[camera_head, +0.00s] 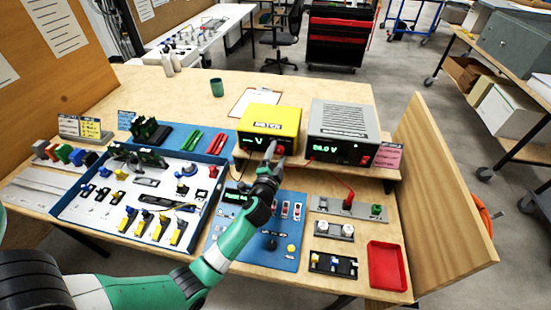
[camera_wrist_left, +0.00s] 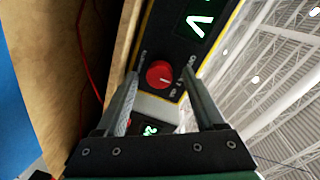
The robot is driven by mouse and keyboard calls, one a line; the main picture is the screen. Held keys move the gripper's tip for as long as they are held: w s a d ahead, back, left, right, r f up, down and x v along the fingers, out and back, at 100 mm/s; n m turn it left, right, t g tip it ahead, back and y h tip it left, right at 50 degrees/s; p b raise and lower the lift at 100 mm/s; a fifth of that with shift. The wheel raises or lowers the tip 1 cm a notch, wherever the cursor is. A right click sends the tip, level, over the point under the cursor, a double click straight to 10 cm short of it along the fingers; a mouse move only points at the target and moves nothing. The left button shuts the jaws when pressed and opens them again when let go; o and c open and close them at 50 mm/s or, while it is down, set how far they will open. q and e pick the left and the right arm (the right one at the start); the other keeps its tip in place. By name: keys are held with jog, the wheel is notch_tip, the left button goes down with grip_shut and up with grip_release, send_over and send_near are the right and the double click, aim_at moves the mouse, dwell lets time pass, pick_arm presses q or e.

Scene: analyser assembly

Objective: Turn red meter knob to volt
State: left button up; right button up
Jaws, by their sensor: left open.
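The yellow meter (camera_head: 269,120) stands on the raised shelf at the back of the table, its display reading a dash and "V". The red knob (camera_wrist_left: 159,74) is on the meter's black front panel in the left wrist view, beside the green-lit display (camera_wrist_left: 200,20). Small white labels surround the knob; they are too small to read surely. My left gripper (camera_head: 273,148) is at the meter's front and largely hides the knob in the head view. In the wrist view its two open fingers lie on either side of the knob; contact is not visible. My right gripper is out of view.
A grey power supply (camera_head: 343,128) reading about 24.0 V stands right of the meter. A blue-rimmed tray (camera_head: 75,205) of parts lies left, and a red tray (camera_head: 387,266) lies front right. A red cable (camera_wrist_left: 84,60) runs beside the meter. A wooden panel (camera_head: 440,180) borders the right side.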

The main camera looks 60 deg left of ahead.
pick_arm(q)
jog(key=f+p+v, duration=0.1)
jog(key=v, duration=1)
jog(key=shift+d+r+p, duration=0.2)
jog(key=shift+r+p, duration=0.2)
jog(key=shift+r, duration=0.1)
